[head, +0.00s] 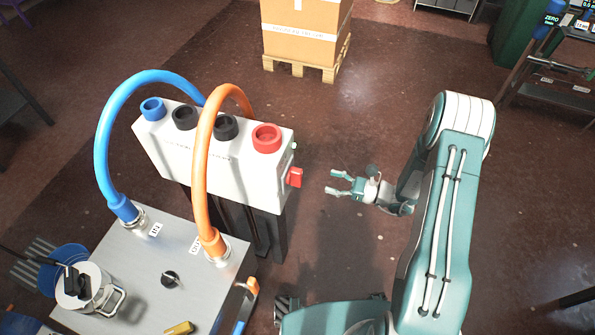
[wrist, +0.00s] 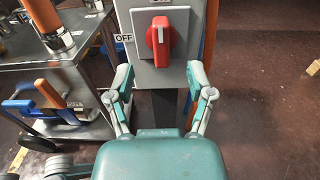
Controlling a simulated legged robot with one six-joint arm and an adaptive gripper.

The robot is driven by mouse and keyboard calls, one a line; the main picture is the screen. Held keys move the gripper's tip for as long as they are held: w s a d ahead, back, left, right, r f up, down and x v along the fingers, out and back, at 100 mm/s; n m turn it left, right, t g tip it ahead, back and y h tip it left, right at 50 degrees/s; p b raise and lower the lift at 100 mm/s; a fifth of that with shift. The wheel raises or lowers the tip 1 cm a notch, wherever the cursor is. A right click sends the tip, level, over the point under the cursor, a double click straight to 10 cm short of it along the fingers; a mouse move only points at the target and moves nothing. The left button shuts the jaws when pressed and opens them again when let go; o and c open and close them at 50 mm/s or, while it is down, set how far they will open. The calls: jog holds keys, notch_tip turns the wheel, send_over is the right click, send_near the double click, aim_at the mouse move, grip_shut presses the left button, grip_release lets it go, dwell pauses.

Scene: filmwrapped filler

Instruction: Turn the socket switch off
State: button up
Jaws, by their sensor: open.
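The socket switch (wrist: 160,40) is a red rotary handle on a grey plate at the end of the white socket box (head: 215,160). In the wrist view its handle stands upright with a white mark near the top, and an "OFF" label (wrist: 124,38) is to its left. In the head view the red switch (head: 295,177) sticks out from the right side of the box. My gripper (head: 335,183) is open and empty, to the right of the switch and apart from it. In the wrist view its two fingers (wrist: 160,90) are spread below and either side of the handle.
A metal cart (head: 150,280) with blue (head: 105,130) and orange (head: 203,150) hoses stands left of the box. A carton (head: 305,30) on a pallet (head: 308,67) is behind. A shelf (head: 550,85) stands at the far right. The floor between box and arm is clear.

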aim_at(302, 173)
jog(key=x, duration=1.1)
jog(key=shift+f, duration=0.2)
jog(key=shift+d, duration=0.1)
grip_shut()
